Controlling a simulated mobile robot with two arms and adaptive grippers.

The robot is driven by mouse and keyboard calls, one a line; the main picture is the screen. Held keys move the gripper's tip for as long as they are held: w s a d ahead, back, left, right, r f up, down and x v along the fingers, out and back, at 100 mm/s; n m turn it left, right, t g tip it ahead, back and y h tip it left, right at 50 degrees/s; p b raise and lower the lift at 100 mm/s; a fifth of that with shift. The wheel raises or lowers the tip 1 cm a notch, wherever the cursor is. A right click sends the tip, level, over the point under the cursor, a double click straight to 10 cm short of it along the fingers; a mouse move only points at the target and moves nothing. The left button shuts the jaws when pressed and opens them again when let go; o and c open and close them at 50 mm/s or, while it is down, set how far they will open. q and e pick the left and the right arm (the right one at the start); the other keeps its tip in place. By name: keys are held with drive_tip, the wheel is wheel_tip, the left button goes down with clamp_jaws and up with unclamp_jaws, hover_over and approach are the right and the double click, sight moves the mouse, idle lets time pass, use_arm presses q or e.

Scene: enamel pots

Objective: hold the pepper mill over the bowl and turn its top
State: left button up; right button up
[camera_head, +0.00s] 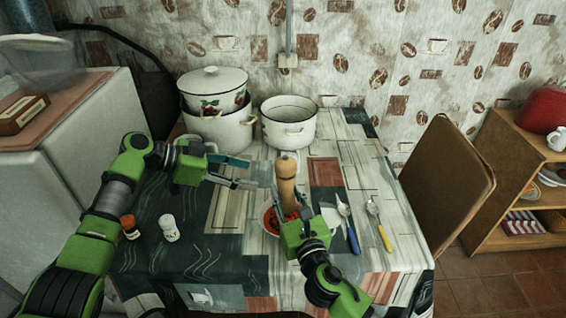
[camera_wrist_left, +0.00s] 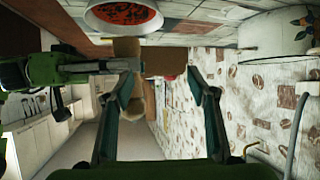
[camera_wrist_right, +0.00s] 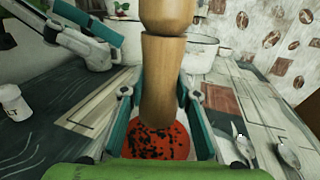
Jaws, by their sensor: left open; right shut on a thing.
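The wooden pepper mill (camera_head: 287,180) stands roughly upright above the bowl (camera_head: 266,222). It also fills the middle of the right wrist view (camera_wrist_right: 163,70). My right gripper (camera_head: 298,215) is shut on the mill's body. The bowl holds red food with dark specks, clear in the right wrist view (camera_wrist_right: 178,145); the mill and gripper hide part of it. My left gripper (camera_head: 250,175) is open, left of the mill's upper part and apart from it in the head view. In the left wrist view, the mill (camera_wrist_left: 125,48) appears near one fingertip.
A lidded pot stack (camera_head: 215,115) and an open white pot (camera_head: 288,128) stand at the back of the table. A red-capped shaker (camera_head: 130,228) and a white salt shaker (camera_head: 168,228) stand left. A blue-handled spoon (camera_head: 348,225) and a yellow-handled one (camera_head: 380,225) lie right.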

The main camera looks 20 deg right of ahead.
use_arm(q)
wheel_tip(320, 180, down, 3)
drive_tip(key=n+t, duration=0.1)
drive_tip(key=t, duration=0.1)
drive_tip(key=n+t+h, duration=0.2)
drive_tip(key=n+t, duration=0.5)
drive_tip(key=t, duration=0.2)
approach(279, 170)
drive_tip(key=x, duration=1.2)
drive_tip(key=shift+w+d, duration=0.2)
drive_tip(key=shift+d, duration=0.05)
drive_tip(key=shift+m, duration=0.3)
drive_tip(key=c, duration=1.1)
